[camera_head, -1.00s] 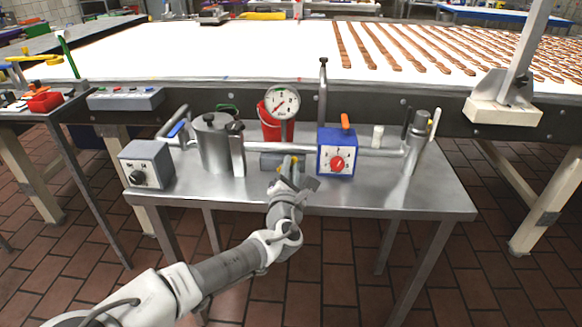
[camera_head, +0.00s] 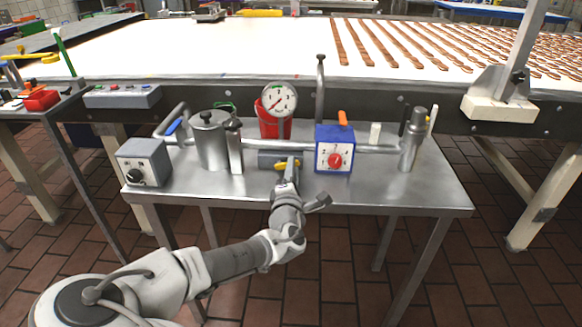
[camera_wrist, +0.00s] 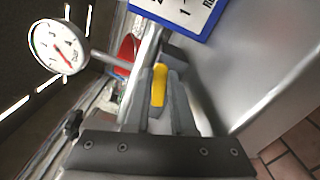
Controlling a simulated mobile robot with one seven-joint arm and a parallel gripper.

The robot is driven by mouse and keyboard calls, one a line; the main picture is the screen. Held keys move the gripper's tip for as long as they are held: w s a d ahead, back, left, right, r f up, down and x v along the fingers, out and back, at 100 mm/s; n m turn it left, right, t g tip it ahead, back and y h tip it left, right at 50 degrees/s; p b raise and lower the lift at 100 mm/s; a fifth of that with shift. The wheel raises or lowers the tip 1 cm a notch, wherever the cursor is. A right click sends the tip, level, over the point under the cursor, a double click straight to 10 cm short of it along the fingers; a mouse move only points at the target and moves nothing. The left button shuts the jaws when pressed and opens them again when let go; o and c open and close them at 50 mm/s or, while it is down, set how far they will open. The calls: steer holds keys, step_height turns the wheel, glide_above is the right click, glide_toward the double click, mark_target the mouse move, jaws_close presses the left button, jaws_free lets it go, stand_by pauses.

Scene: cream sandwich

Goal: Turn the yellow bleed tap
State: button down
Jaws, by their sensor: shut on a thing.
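The yellow bleed tap (camera_wrist: 159,85) is a small yellow lever on the grey block under the pressure gauge. In the wrist view it lies between my gripper's two fingers, which are shut on it. In the head view the tap (camera_head: 281,166) shows as a yellow bit at the tip of my gripper (camera_head: 288,168), with its handle pointing to the left. The grey valve block (camera_head: 266,159) sits just behind. The gauge (camera_head: 280,100) stands above it on the pipe; its dial also shows in the wrist view (camera_wrist: 58,46).
A blue box with a red knob (camera_head: 335,150) stands close to the right of my gripper. A steel canister (camera_head: 212,142) and a grey box with a black knob (camera_head: 144,163) stand to the left. A red bucket (camera_head: 268,125) is behind. The table's front (camera_head: 380,195) is clear.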

steer(key=shift+f+m, duration=0.25)
steer(key=shift+m, duration=0.6)
steer(key=shift+f+m, duration=0.25)
steer(key=shift+m, duration=0.6)
steer(key=c, duration=0.8)
jaws_free()
steer(key=shift+o, duration=0.2)
steer(key=shift+f, duration=0.15)
steer(key=shift+f, duration=0.1)
